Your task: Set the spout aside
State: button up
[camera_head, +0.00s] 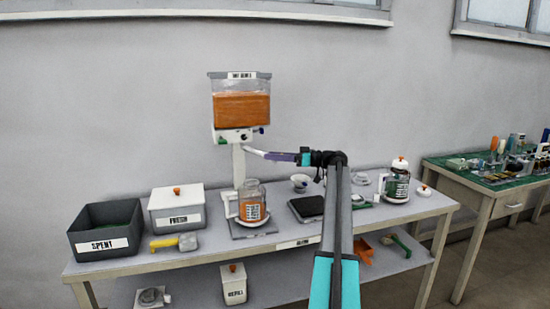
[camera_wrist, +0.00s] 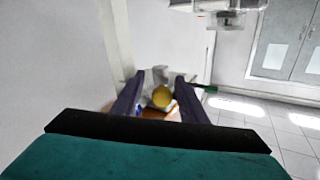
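A dispenser (camera_head: 241,108) with an orange-filled clear tank and a white valve body (camera_head: 238,135) stands on a white post at the back of the bench. My gripper (camera_head: 250,151) reaches left towards the post, just below the valve body. In the wrist view its two purple fingers (camera_wrist: 158,78) are spread apart. A round yellow end (camera_wrist: 162,97) and a whitish part (camera_wrist: 160,74) show in the gap between them; I see no clear contact. I cannot tell for sure which part is the spout.
Below the gripper, a jar (camera_head: 252,203) with orange contents stands on a grey pad. A SPENT bin (camera_head: 107,228), a white FRESH box (camera_head: 177,208) and a yellow scoop (camera_head: 174,243) are on the left. A black pad (camera_head: 307,208) and a lidded jar (camera_head: 397,184) are on the right.

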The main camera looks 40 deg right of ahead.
jog(key=p+v, duration=0.2)
jog(key=v, duration=1.1)
jog(key=shift+s+d, duration=0.2)
jog(key=shift+s, duration=0.15)
